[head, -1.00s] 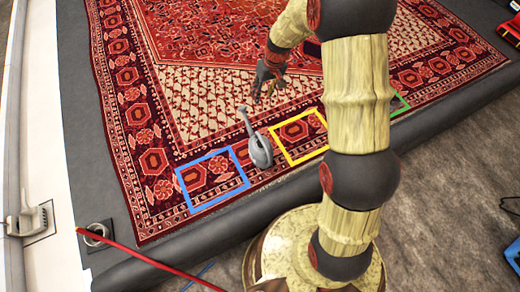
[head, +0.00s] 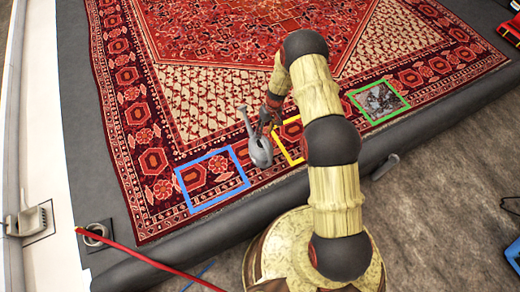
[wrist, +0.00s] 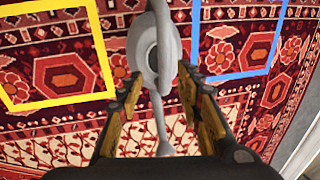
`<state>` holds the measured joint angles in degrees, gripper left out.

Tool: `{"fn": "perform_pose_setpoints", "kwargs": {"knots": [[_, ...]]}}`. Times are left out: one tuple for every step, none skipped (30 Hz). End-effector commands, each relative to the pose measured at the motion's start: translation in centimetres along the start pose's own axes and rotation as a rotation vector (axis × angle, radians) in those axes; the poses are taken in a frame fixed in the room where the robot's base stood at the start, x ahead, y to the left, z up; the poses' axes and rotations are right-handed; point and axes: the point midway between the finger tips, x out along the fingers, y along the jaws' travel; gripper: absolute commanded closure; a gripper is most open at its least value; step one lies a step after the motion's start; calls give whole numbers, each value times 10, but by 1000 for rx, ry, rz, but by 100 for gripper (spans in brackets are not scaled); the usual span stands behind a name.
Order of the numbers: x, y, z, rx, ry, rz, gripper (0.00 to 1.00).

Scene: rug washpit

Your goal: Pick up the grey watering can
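The grey watering can (head: 260,153) stands on the red patterned rug between the blue and yellow square outlines, its long spout pointing away from me. In the wrist view the can (wrist: 146,45) is at top centre, with its handle arching over it and its spout towards the bottom. My gripper (head: 266,127) is right at the can in the head view. In the wrist view my gripper (wrist: 159,76) is open, one fingertip on each side of the can. I cannot tell whether the fingers touch it.
The blue outline (head: 179,180) lies left of the can, and the yellow outline (head: 281,147) lies right of it, partly behind my arm. A green outline (head: 402,99) encloses a grey patch farther right. A red pole (head: 140,256) lies at the lower left. The rug (head: 200,50) beyond is clear.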

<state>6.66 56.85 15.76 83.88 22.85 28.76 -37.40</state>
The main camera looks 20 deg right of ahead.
Motion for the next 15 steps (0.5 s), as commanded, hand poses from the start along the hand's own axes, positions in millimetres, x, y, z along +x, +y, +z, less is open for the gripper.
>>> {"fn": "perform_pose_setpoints", "kwargs": {"knots": [[8, 0, 0, -1, -1, 0, 64], [10, 0, 0, -1, -1, 0, 64], [12, 0, -1, -1, 0, 0, 64], [14, -1, -1, -1, 0, 0, 64], [15, -1, -2, -1, 1, 1, 64], [18, -2, -3, -1, 1, 1, 64], [21, -2, -3, -1, 1, 0, 64], [25, -3, -4, -1, 0, 0, 64], [31, -5, -4, -1, -1, 0, 64], [36, -6, -5, -1, -2, 0, 64], [40, -7, -6, -2, -1, 0, 64], [46, -9, -8, -2, -1, 0, 64], [51, -8, -7, -1, -2, -1, 64], [54, -8, -7, 0, -1, -1, 64], [58, -8, -8, 0, 0, 0, 64]]}}
